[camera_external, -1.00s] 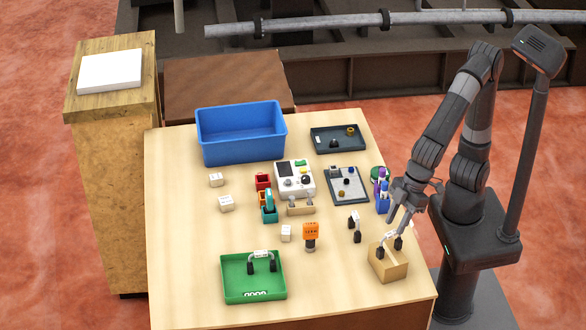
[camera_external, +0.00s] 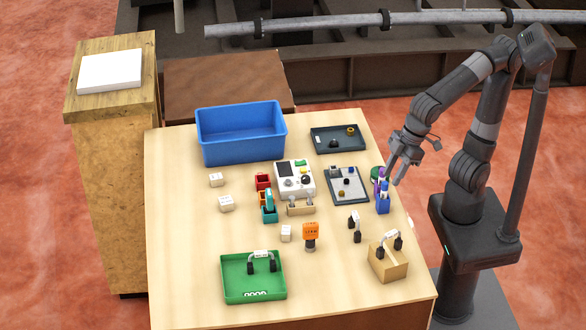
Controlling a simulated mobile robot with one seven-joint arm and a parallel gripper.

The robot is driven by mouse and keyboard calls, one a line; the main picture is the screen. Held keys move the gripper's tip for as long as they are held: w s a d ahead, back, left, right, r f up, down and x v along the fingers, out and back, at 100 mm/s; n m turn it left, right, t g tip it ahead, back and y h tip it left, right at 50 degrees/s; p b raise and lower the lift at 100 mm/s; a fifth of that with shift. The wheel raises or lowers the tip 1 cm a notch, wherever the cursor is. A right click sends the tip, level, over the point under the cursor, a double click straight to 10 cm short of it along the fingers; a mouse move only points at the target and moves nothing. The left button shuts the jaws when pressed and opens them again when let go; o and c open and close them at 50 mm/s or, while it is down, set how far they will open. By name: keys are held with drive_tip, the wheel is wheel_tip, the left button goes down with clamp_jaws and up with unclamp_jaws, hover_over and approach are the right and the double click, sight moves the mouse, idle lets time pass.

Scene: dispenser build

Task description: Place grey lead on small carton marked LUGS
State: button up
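A small tan carton (camera_external: 388,266) stands at the front right of the table. A lead (camera_external: 389,239) with black ends and a pale middle lies on top of it; its cable colour is hard to tell. Similar leads lie in the green tray (camera_external: 262,262) and on the table left of the carton (camera_external: 355,226). Another small tan carton (camera_external: 300,210) near the middle has grey-ended pieces on it. The markings on both cartons are too small to read. My gripper (camera_external: 396,181) is open and empty, above the table's right edge, behind and apart from the front carton.
Bottles in a blue holder (camera_external: 383,204) stand close below my gripper. A blue bin (camera_external: 241,135), dark tray (camera_external: 337,140), grey tray (camera_external: 346,187) and white control box (camera_external: 295,180) fill the back and middle. An orange-topped item (camera_external: 310,235) stands near the front.

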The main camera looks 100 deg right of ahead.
drive_tip(key=s+d+f+m, duration=0.1)
drive_tip(key=s+d, duration=0.2)
drive_tip(key=d, duration=0.3)
drive_tip(key=s+d+f+m, duration=0.1)
drive_tip(key=s+d+f, duration=0.1)
drive_tip(key=d, duration=0.3)
drive_tip(key=s+d+f+m+t+h, duration=0.1)
drive_tip(key=s+d+f, duration=0.1)
drive_tip(key=s+d, duration=0.2)
drive_tip(key=d, duration=0.2)
drive_tip(key=shift+d+f, duration=0.25)
drive_tip(key=shift+d, duration=0.05)
